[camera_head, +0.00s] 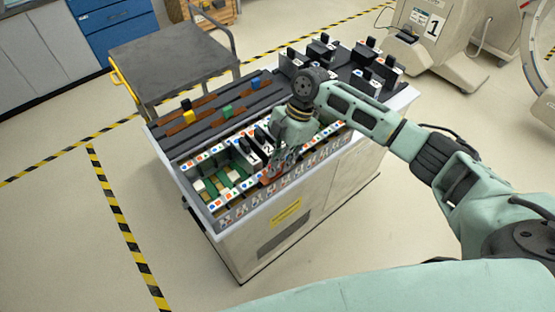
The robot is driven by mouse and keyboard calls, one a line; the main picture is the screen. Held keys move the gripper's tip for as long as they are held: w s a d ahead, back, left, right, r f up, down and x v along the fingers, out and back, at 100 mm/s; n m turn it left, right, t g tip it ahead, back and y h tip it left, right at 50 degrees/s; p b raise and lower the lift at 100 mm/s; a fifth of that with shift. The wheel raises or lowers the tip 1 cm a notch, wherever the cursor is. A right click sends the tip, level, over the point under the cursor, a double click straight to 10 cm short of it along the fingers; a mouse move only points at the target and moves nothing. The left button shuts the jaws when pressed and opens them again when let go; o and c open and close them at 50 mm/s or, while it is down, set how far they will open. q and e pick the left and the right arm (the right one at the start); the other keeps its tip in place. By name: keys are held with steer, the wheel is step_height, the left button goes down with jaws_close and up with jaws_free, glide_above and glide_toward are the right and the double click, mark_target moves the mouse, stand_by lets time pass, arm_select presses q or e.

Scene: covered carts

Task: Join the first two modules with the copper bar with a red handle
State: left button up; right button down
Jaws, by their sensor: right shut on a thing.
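A white cart (290,222) stands in the middle, with a long open bay along its near side. Two black modules with white number labels, module 1 (253,160) and module 2 (267,149), stand in this bay. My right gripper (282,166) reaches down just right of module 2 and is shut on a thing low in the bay. An orange-red patch (271,181) shows under its fingers and looks like the red-handled copper bar, mostly hidden. I cannot tell whether it touches the modules. My left gripper is out of view.
Copper bars with yellow (188,113), green (227,111) and blue (256,82) handles lie on the dark rack behind the bay. More black modules (322,48) stand at the back right. A dark-topped trolley (170,60) stands behind the cart. The floor in front is clear.

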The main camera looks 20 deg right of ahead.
steer(key=shift+f, duration=0.2)
stand_by(0.5)
steer(key=c, duration=1.6)
jaws_free()
steer(key=shift+c, duration=0.2)
steer(key=shift+r, duration=0.1)
steer(key=v, duration=1.2)
